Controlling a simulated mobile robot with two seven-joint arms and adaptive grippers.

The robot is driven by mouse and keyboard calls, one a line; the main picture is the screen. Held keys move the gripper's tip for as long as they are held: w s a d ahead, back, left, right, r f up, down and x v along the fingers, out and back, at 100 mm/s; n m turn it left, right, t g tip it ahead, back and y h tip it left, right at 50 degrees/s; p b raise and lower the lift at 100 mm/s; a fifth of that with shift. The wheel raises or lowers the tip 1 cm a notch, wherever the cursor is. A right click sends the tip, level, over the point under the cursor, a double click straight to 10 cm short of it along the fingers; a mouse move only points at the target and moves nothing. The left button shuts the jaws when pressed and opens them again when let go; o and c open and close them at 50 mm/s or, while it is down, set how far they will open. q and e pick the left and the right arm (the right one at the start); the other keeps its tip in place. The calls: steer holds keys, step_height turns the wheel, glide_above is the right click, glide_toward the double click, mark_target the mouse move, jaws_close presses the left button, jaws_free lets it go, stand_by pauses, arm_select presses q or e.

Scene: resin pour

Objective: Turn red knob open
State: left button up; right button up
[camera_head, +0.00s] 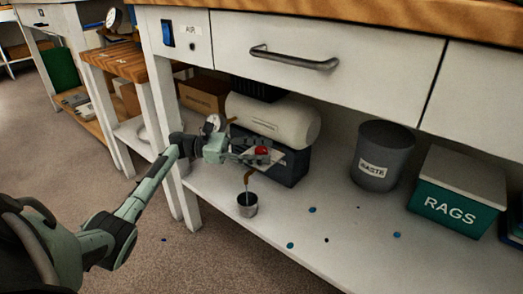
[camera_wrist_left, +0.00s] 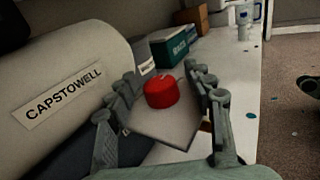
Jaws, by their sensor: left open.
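The red knob (camera_head: 262,150) is on the front of the machine on the lower shelf, below a cream tank (camera_head: 275,120). In the left wrist view the red knob (camera_wrist_left: 161,93) sits on a pale plate between my left gripper's fingers. My left gripper (camera_head: 258,153) reaches in from the left at the knob. Its fingers stand apart on both sides of the knob in the left wrist view (camera_wrist_left: 160,84); I cannot tell whether they touch it. Part of the knob is hidden by the gripper in the head view. My right gripper is not in view.
A small metal cup (camera_head: 247,205) stands on the shelf under a thin brown tube or stream (camera_head: 247,180). A grey waste bin (camera_head: 382,155) and a green rags box (camera_head: 458,200) stand to the right. The workbench drawer (camera_head: 320,75) overhangs the shelf. Small blue spots dot the shelf.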

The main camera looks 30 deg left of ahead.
arm_select(q)
steer(key=v, duration=1.2)
steer(key=shift+s+f, duration=0.1)
